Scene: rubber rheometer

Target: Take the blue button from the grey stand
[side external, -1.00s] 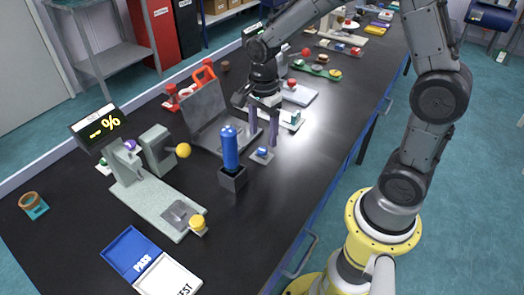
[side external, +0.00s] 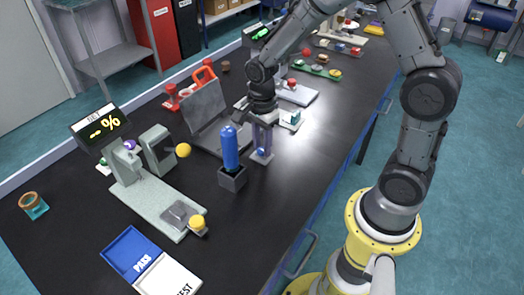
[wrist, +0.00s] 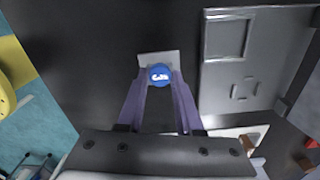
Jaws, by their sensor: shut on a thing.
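The blue button (wrist: 159,75) is a small round blue cap with a white mark, seen from above in the wrist view. It also shows in the side view (side external: 262,152), low between the fingers. It is at the grey stand (wrist: 173,57), a small square plate on the black table; the stand also shows in the side view (side external: 262,159). My gripper (wrist: 159,80) has two purple fingers, one on each side of the button, shut on it. In the side view my gripper (side external: 262,150) points down over the stand. I cannot tell whether the button is lifted off the stand.
A blue cylinder (side external: 230,148) stands in a dark grey block (side external: 232,178) just left of my gripper. A tester (side external: 155,200) with yellow knobs and a PASS/TEST tray (side external: 150,265) are at left. Table right of the stand is clear.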

